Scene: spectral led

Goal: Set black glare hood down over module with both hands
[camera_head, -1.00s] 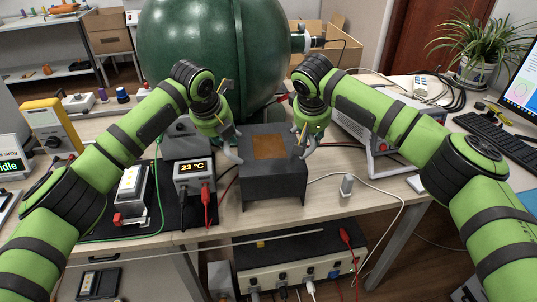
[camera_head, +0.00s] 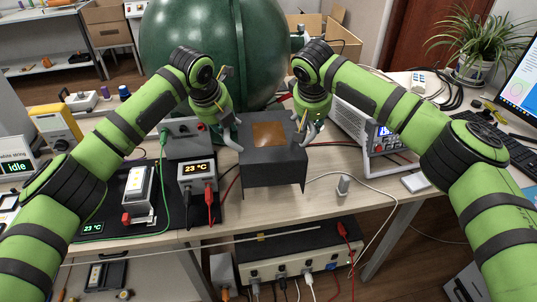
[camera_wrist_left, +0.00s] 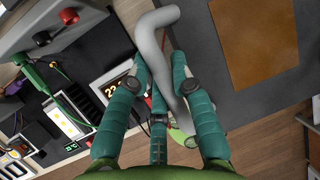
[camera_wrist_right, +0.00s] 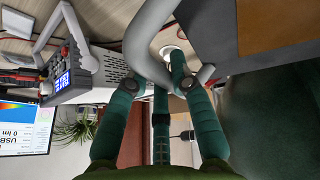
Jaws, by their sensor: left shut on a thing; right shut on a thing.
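The black glare hood (camera_head: 272,172) is a dark box with a copper-brown patch on top and a grey handle at each side. It is upright at the middle of the table; I cannot tell whether its lower edge touches the tabletop. My left gripper (camera_head: 233,136) is shut on the left handle (camera_wrist_left: 158,45). My right gripper (camera_head: 305,128) is shut on the right handle (camera_wrist_right: 145,40). The module (camera_head: 138,190), with a lit pale panel, lies on a black mat to the left of the hood. It also shows in the left wrist view (camera_wrist_left: 68,119).
A temperature display box (camera_head: 197,176) with red and black leads stands between module and hood. A green cable (camera_head: 162,190) runs beside the module. A large green sphere (camera_head: 205,50) is behind. A bench instrument (camera_head: 370,125) and white cable (camera_head: 385,180) lie right of the hood.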

